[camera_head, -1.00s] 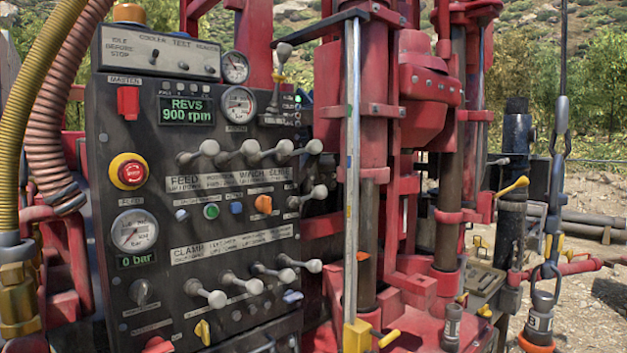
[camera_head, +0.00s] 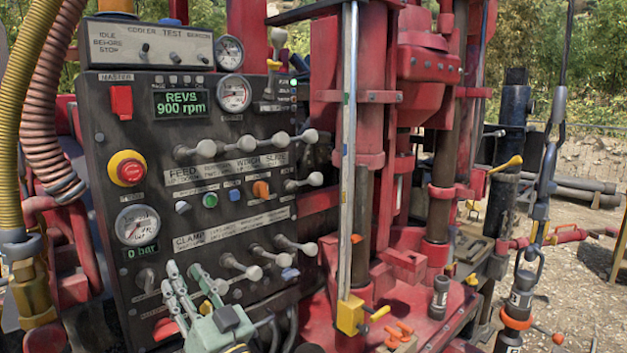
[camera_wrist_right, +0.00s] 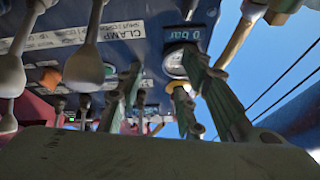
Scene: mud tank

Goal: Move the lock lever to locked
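I cannot read a label that names the lock lever. A yellow lever (camera_head: 206,307) sits low on the dark control panel (camera_head: 112,215), partly hidden by my right gripper (camera_head: 182,275). A red lever (camera_head: 165,328) is just to its left. My right gripper has pale green fingers, stands in front of the panel's lower part, and overlaps the lower knob levers in the picture. In the right wrist view its fingers (camera_wrist_right: 170,95) are apart with nothing held between them. Whether they touch any lever cannot be told. My left gripper is not in view.
Several knob levers (camera_head: 249,270) stick out close right of the gripper, with another row (camera_head: 245,145) above. A red emergency stop (camera_head: 131,172) is upper left. A steel rail (camera_head: 348,170) and red mast (camera_head: 430,150) stand right. Hoses (camera_head: 46,130) hang left.

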